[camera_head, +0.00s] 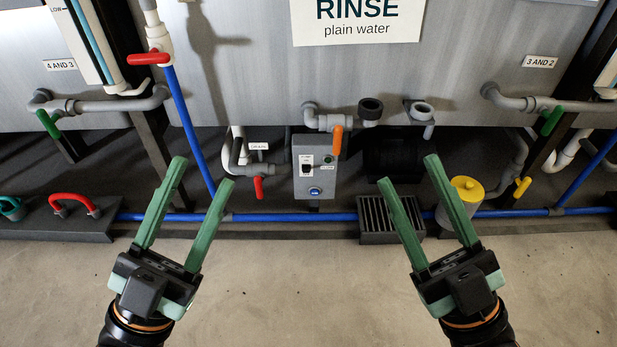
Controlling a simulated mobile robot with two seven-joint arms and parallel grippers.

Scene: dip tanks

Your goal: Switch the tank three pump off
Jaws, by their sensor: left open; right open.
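A grey pump control box (315,172) stands under the grey tank marked RINSE, plain water. It carries a small black switch (307,169) on a white plate and a round blue button or badge (314,191). The switch's position is too small to tell. A dark pump body (391,155) sits to the right of the box, in shadow. My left gripper (203,172) is open and empty, in front and left of the box. My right gripper (408,172) is open and empty, in front and right of it. Neither touches anything.
An orange-handled valve (338,140) sits just above the box, and a red-handled drain valve (258,187) to its left. A blue pipe (290,217) runs low across the front. A grated drain (377,215) and yellow-capped container (464,194) stand right. The floor in front is clear.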

